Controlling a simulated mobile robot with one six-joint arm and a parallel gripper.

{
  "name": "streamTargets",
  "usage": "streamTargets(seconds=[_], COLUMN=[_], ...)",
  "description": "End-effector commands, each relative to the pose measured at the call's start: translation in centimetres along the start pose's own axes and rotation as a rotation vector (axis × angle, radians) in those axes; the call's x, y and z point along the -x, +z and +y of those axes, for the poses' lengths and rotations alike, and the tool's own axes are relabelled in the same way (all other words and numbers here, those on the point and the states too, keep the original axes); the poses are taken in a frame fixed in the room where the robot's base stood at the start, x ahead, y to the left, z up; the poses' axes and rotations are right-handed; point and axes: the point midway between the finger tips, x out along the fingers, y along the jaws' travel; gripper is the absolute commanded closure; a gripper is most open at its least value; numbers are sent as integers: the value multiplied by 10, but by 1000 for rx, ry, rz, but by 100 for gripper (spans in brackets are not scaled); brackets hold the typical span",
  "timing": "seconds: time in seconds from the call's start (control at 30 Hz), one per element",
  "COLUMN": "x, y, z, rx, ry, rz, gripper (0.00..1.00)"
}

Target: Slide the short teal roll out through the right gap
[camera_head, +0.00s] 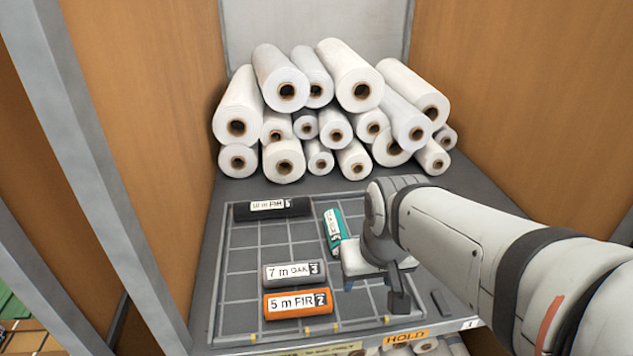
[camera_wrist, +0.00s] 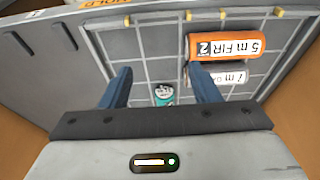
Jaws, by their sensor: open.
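The short teal roll (camera_head: 333,232) lies on the gridded tray (camera_head: 241,238), right of centre, pointing roughly front to back. In the head view my gripper (camera_head: 372,284) is just in front and to the right of it and hides part of its near end. In the wrist view the roll's end (camera_wrist: 164,92) shows between my two blue fingers, which stand wide apart and empty. I cannot tell whether a finger touches it. Yellow markers line the tray's front edge; the right gap (camera_wrist: 157,18) seems to lie between two of them.
A dark roll (camera_head: 272,208) lies at the tray's back left. A grey roll (camera_head: 293,274) and an orange roll (camera_head: 297,303) lie front left of the teal roll. White rolls (camera_head: 330,110) are stacked behind. Wooden walls stand on both sides.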

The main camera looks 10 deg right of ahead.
Motion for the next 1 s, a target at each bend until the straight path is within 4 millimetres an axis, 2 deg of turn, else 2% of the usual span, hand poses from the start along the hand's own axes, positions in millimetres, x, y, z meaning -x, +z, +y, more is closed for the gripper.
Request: streamTargets(seconds=[0.03,0.2,0.3,0.4,0.5,0.7,0.87,1.0], x=[-5,-31,-52,-72,-89,-107,-125,-147], y=[-17,-88,-127,-160,-182,-202,-204,-206], z=[3,3,2,2,2,1,1,1], rx=[-7,-6,-5,-5,-4,-4,-3,-3], ry=[2,1,0,0,-1,-1,-1,-1], rz=[2,40,66,88,103,120,119,118], gripper=[40,27,27,27,27,27,27,27])
